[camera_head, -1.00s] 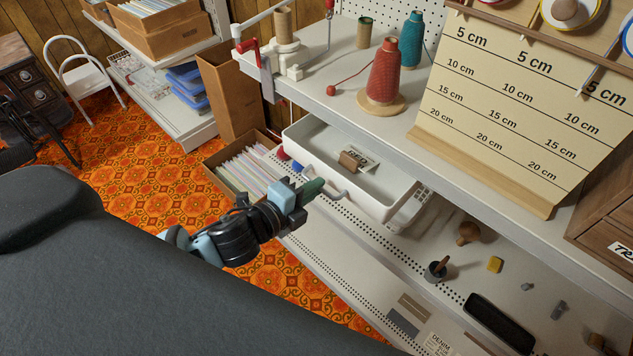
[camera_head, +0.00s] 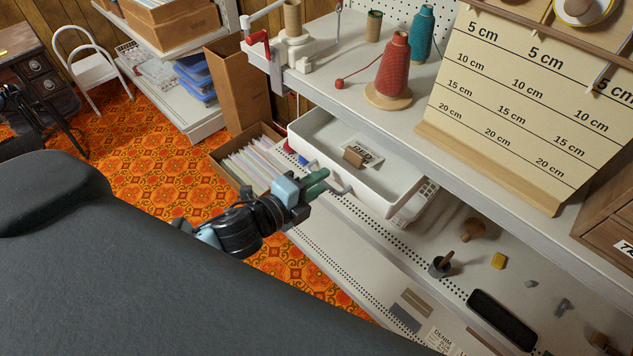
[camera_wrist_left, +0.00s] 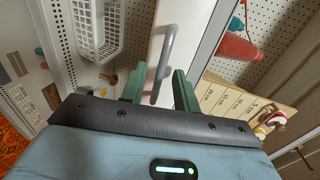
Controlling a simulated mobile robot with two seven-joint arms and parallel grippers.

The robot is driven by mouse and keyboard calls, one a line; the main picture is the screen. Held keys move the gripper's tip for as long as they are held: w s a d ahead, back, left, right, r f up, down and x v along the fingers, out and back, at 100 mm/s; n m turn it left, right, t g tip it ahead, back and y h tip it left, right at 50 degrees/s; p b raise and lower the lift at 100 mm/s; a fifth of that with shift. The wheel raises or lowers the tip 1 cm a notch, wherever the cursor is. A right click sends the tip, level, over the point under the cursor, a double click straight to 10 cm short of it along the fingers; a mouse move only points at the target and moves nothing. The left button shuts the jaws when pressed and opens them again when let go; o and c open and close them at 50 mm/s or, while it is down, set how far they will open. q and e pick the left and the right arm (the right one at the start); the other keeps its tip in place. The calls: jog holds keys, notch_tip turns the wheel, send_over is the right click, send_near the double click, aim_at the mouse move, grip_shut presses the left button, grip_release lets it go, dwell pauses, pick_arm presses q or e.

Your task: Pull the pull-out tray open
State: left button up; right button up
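The white pull-out tray (camera_head: 375,190) hangs under the shelf top and juts out toward me. A card and a small brown block lie in it. A grey bar handle (camera_head: 338,186) is on its front face. My left gripper (camera_head: 321,184) is at this handle, with its two green fingers apart. In the left wrist view, the handle (camera_wrist_left: 167,50) runs into the gap between the open fingers (camera_wrist_left: 160,85), and the tray front (camera_wrist_left: 185,18) is just beyond. I cannot tell whether a finger touches the handle. My right gripper is not in view.
The shelf top above carries a red thread cone (camera_head: 393,68), a clamp-on winder (camera_head: 296,50) and a measuring board (camera_head: 525,100). A perforated lower shelf (camera_head: 390,262) holds small items. A file box (camera_head: 250,165) stands left of the tray. Orange patterned floor lies open at left.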

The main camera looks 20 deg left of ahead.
pick_arm(q)
jog(key=v, duration=0.7)
jog(key=shift+s+b, duration=0.3)
jog(key=shift+s, duration=0.1)
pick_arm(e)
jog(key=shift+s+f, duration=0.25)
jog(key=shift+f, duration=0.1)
pick_arm(q)
jog(key=shift+a, duration=0.1)
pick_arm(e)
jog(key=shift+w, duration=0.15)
